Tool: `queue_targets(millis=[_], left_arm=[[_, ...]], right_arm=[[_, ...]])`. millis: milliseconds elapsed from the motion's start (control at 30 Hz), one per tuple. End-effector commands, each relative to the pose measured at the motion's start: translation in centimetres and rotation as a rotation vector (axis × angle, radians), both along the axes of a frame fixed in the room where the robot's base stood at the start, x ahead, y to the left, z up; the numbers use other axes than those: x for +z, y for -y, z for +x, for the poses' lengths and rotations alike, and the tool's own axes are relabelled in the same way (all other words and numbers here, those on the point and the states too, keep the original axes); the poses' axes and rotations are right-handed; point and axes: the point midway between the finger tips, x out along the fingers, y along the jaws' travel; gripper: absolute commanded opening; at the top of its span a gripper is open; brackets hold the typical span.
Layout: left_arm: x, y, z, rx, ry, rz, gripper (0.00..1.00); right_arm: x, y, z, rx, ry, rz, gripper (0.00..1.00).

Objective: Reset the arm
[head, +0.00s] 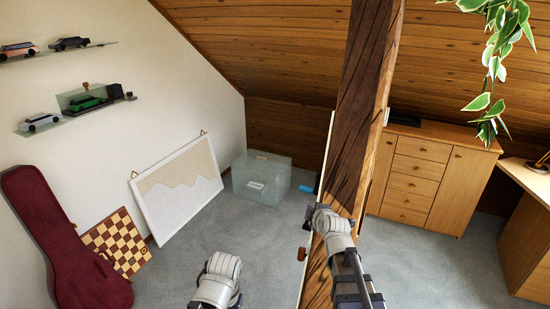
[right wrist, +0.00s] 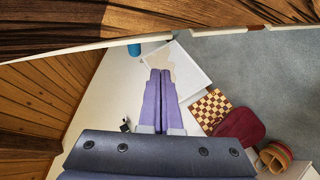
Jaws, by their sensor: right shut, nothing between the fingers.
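My right gripper (right wrist: 160,90) shows in the right wrist view with its two long purple fingers together and nothing between them. In the head view my right arm is in front of the lower part of the dark timber brace (head: 358,110). I cannot tell from these views whether the arm touches the brace. The timber (right wrist: 50,30) also crosses the top of the right wrist view, beyond the fingertips. Part of my left arm shows at the bottom middle of the head view, but its gripper is not in the picture.
A wooden cabinet (head: 420,176) and a desk (head: 527,182) stand right of the brace. A clear box (head: 261,180), framed board (head: 178,192), chessboard (head: 118,243) and red guitar case (head: 62,240) are to the left. Grey carpet (head: 180,265) between is free. Leaves (head: 495,60) hang top right.

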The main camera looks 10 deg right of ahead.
Motion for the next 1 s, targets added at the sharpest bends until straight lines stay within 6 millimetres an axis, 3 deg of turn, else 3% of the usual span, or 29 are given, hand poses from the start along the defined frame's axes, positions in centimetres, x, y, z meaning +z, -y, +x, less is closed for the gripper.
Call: queue_targets(millis=[167, 300, 433, 600, 700, 833, 1000], left_arm=[[0.0, 0.0, 0.0, 0.0, 0.0, 0.0, 0.5], [0.0, 0.0, 0.0, 0.0, 0.0, 0.0, 0.5], [0.0, 0.0, 0.0, 0.0, 0.0, 0.0, 0.5], [0.0, 0.0, 0.0, 0.0, 0.0, 0.0, 0.5], [0.0, 0.0, 0.0, 0.0, 0.0, 0.0, 0.5], [0.0, 0.0, 0.0, 0.0, 0.0, 0.0, 0.5], [0.0, 0.0, 0.0, 0.0, 0.0, 0.0, 0.5]], right_arm=[[-3.6, -6.2, -3.5, -0.013, -0.207, 0.173, 0.0], [-7.6, -12.2, -9.6, -0.135, -0.5, 0.339, 0.0], [-10.1, -15.5, -16.1, -0.343, -0.736, 0.41, 0.0], [-11.4, -17.1, -23.1, -0.639, -0.911, 0.412, 0.0], [-11.5, -17.4, -25.7, -0.77, -0.951, 0.396, 0.0], [-11.4, -17.4, -27.4, -0.866, -0.969, 0.382, 0.0], [-11.4, -17.3, -27.8, -0.894, -0.971, 0.38, 0.0]])
